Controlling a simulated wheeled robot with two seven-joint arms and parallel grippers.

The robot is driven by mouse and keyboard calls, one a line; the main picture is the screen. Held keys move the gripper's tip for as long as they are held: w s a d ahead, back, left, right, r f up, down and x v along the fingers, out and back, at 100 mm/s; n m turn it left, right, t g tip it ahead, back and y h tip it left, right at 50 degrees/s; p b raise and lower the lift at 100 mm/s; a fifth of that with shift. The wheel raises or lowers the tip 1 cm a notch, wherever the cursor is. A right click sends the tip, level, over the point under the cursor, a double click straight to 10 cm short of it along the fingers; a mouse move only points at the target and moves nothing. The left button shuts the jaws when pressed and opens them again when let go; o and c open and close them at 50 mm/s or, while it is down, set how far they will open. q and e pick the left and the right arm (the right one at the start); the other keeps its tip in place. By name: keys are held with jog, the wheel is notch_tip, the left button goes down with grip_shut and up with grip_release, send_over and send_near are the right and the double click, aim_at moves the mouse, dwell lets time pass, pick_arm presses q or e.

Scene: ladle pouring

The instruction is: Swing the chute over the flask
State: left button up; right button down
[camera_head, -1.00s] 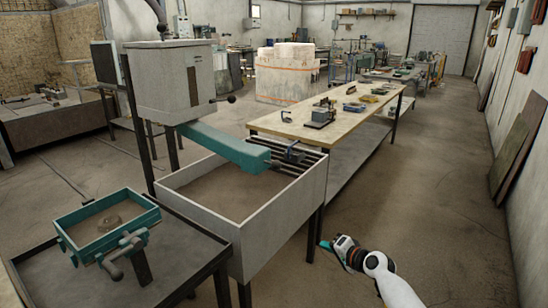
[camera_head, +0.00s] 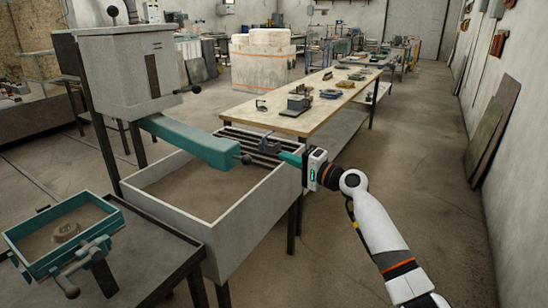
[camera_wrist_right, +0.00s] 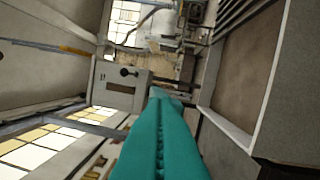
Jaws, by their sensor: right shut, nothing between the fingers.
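The teal chute (camera_head: 195,142) slopes from the grey box-shaped hopper (camera_head: 130,68) over the sand bin, with a dark knob (camera_head: 246,159) at its free end. The teal flask (camera_head: 22,236), a frame with sand and a round hollow inside, stands on the dark table at lower left, away from the chute. My right gripper (camera_head: 285,156) is shut and empty over the bin's right rim, to the right of the knob and apart from it. Its teal fingers (camera_wrist_right: 160,135) fill the lower middle of the wrist view and hide what lies behind them. My left gripper is not in view.
A long workbench (camera_head: 310,108) with tools stands behind. The floor at right is clear.

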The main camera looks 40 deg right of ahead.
jog(key=w+a+p, duration=0.3)
jog(key=w+a, duration=0.2)
jog(key=w, duration=0.1)
jog(key=shift+w+a+f, duration=0.15)
jog(key=shift+w+a, duration=0.15)
jog(key=shift+a, duration=0.05)
dwell(0.4)
